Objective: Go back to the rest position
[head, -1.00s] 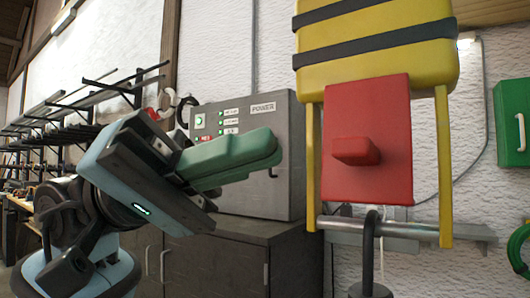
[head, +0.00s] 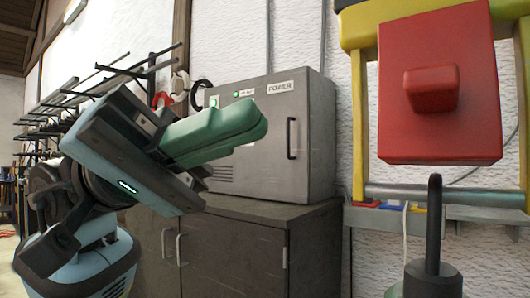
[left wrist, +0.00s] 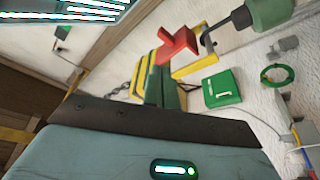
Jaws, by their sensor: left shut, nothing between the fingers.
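My left gripper (head: 262,127) reaches in from the left in the head view. Its two green fingers are pressed together with nothing between them. They point right, in front of the grey power cabinet, and touch nothing that I can see. My right gripper is in neither view.
A red block (head: 438,128) with a knob hangs in a yellow frame (head: 358,125) at right. A dark hook (head: 434,205) stands below it. The grey power cabinet (head: 315,125) sits on a dark cupboard (head: 235,245). Racks of laths (head: 90,95) line the left wall.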

